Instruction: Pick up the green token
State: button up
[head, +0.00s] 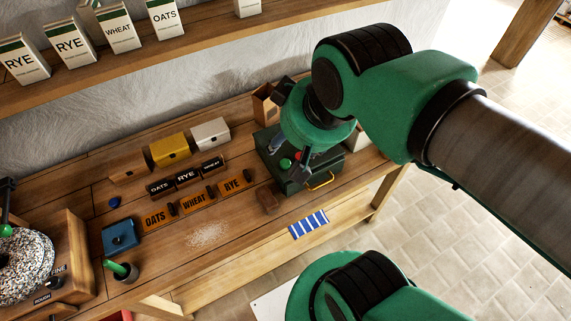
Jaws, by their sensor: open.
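A small bright green round piece (285,163) shows on the dark green box (305,181) at the right of the bench. It looks like the green token, but at this size I cannot tell it from a button. A red round piece (298,155) is close beside it, partly hidden. My gripper (291,153) is open above the box, close to both pieces. My arm hides part of the box's top, and I cannot tell whether the fingers touch anything.
Labelled wooden blocks (194,201), a blue token (114,202) and a blue square piece (120,237) are further left. A shelf (180,50) runs above.

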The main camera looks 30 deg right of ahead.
jog(key=shift+w, duration=0.1)
jog(key=w+d+f+m+g+p, duration=0.1)
jog(key=w+d+f, duration=0.3)
jog(key=w+f, duration=0.5)
jog(key=w+d+f+m+g+p, duration=0.2)
jog(key=w+d+f+g+p, duration=0.2)
jog(key=w+f, duration=0.4)
jog(key=shift+w+d+f+g, duration=0.2)
jog(key=shift+w+f+g, duration=0.15)
jog(key=shift+f, duration=0.55)
jog(key=shift+f, duration=0.1)
send_over(285, 161)
jog(key=shift+f, duration=4.15)
jog(key=shift+f, duration=0.1)
